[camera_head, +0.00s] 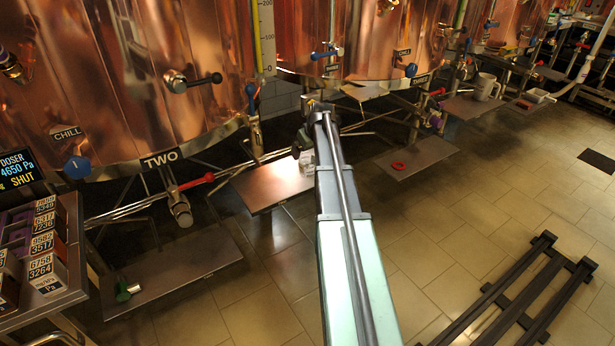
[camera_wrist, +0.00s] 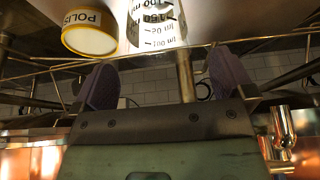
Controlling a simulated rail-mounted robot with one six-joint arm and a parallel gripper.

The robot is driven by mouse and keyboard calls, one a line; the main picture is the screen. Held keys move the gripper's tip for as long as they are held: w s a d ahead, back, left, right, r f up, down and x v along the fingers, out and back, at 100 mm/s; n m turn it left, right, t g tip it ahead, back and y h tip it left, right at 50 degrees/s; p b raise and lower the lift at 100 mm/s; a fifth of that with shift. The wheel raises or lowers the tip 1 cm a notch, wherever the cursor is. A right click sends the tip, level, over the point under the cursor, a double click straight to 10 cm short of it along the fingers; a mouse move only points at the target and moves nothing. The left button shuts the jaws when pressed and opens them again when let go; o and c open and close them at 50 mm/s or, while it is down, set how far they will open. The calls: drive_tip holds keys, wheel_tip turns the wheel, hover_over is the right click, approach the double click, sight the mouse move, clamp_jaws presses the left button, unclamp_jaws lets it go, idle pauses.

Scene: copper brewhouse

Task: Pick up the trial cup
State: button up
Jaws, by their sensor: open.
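In the wrist view, a pale cup with black ml marks (camera_wrist: 157,30), which looks like the trial cup, stands at the top centre, partly cut off by the frame edge. My gripper (camera_wrist: 164,62) is open, with one dark finger to either side below the cup in the picture. The cup is beyond the fingertips, and nothing is seen held. In the head view, my own arm hides the gripper, and a small pale thing shows beside it on the shelf (camera_head: 268,187); I cannot tell whether it is the cup.
A yellow-rimmed polish tin (camera_wrist: 88,36) is left of the cup in the wrist view. Pipes and valves under the copper vessels (camera_head: 150,70) crowd the arm. A red ring (camera_head: 398,166) lies on another shelf, and a mug (camera_head: 485,87) stands farther right. The tiled floor has a dark rack (camera_head: 530,290).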

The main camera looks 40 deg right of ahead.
sight(306, 157)
drive_tip(key=b+x, duration=0.4)
drive_tip(key=x, duration=0.1)
drive_tip(key=shift+f+b, duration=0.35)
drive_tip(key=shift+f, duration=0.05)
drive_tip(key=shift+r, duration=0.2)
drive_tip(key=shift+c, duration=0.2)
drive_tip(key=c, duration=1)
wheel_tip(306, 157, up, 40)
drive_tip(key=p, duration=4)
drive_tip(key=shift+r+p, duration=0.2)
drive_tip(key=shift+p, duration=0.2)
